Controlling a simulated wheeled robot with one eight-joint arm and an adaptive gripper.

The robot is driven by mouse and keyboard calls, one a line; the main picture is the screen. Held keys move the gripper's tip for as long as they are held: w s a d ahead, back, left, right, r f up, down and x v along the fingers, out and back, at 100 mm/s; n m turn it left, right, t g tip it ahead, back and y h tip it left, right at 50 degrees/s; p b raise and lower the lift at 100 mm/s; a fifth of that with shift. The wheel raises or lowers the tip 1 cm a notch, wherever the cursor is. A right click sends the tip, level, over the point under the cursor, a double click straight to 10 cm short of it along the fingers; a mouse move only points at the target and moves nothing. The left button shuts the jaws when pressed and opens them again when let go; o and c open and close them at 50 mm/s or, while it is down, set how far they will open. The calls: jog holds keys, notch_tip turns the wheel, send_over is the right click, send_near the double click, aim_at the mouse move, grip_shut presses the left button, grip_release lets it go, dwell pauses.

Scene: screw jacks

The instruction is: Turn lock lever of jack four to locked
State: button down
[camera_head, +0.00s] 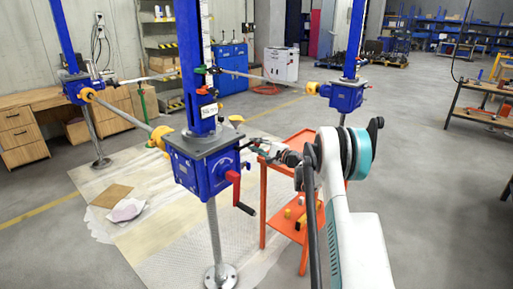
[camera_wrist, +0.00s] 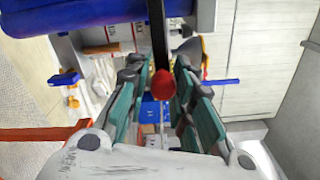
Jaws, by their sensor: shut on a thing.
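The nearest screw jack (camera_head: 205,165) is a blue box with a blue column above it and a steel post below. It has a white label whose text I cannot read. My gripper (camera_head: 268,152) is at the right side of this box, small and partly hidden by my arm. In the wrist view, my gripper (camera_wrist: 160,75) has its teal-backed fingers on either side of the lock lever, a black bar (camera_wrist: 158,40) with a red knob (camera_wrist: 163,86). It is shut on the lever's knob end. The finger contact is hard to make out.
An orange cart (camera_head: 262,205) stands just behind and below. Other blue jacks (camera_head: 345,95) stand behind, joined by shafts. Open floor lies to the right.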

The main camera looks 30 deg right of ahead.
jog(key=shift+w+r, duration=0.1)
jog(key=shift+r, duration=0.2)
jog(key=c, duration=1.5)
grip_release()
jog(key=v, duration=1.2)
